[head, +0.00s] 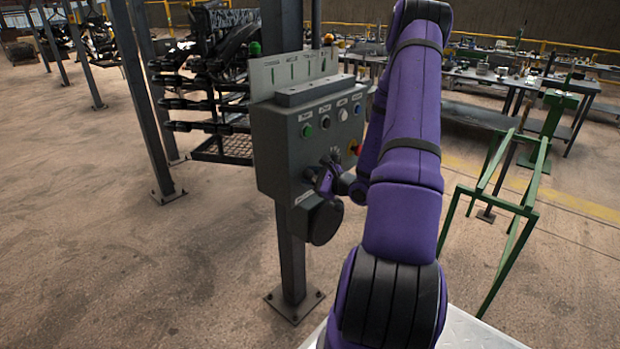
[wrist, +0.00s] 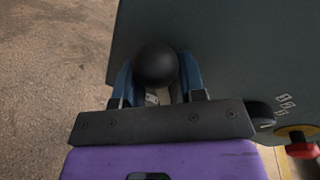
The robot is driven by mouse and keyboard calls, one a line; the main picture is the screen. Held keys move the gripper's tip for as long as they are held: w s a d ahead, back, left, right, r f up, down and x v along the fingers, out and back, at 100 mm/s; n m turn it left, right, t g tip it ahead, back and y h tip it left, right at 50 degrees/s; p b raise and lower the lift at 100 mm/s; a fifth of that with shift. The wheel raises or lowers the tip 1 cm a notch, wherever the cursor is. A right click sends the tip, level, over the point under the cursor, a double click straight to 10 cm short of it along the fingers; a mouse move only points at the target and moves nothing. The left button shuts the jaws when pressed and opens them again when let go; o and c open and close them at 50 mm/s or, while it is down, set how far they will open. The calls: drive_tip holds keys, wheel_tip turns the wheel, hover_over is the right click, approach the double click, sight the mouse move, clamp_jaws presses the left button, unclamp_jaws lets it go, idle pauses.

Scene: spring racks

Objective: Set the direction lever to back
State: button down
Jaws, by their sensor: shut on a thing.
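The direction lever shows in the wrist view as a round black knob (wrist: 156,64) in front of the grey control box. My gripper (wrist: 157,80) has its two blue-grey fingers on either side of the knob and is shut on the lever. In the head view my gripper (head: 326,180) is at the lower front of the grey control box (head: 275,150), and there my purple hand hides the lever. I cannot tell the lever's setting; its labels are too small to read.
The box carries a green button (head: 307,131), other buttons and a red knob (head: 355,149) on yellow. It stands on a grey post (head: 291,260). A green frame (head: 495,215) stands to the right, with workbenches behind.

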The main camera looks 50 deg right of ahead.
drive_tip(key=c, duration=0.7)
unclamp_jaws()
drive_tip(key=s, duration=0.3)
drive_tip(key=s+d, duration=0.1)
drive_tip(key=s, duration=0.3)
drive_tip(key=s+r, duration=0.1)
drive_tip(key=s, duration=0.2)
drive_tip(key=shift+s+d+r, duration=0.1)
drive_tip(key=shift+s+d, duration=0.2)
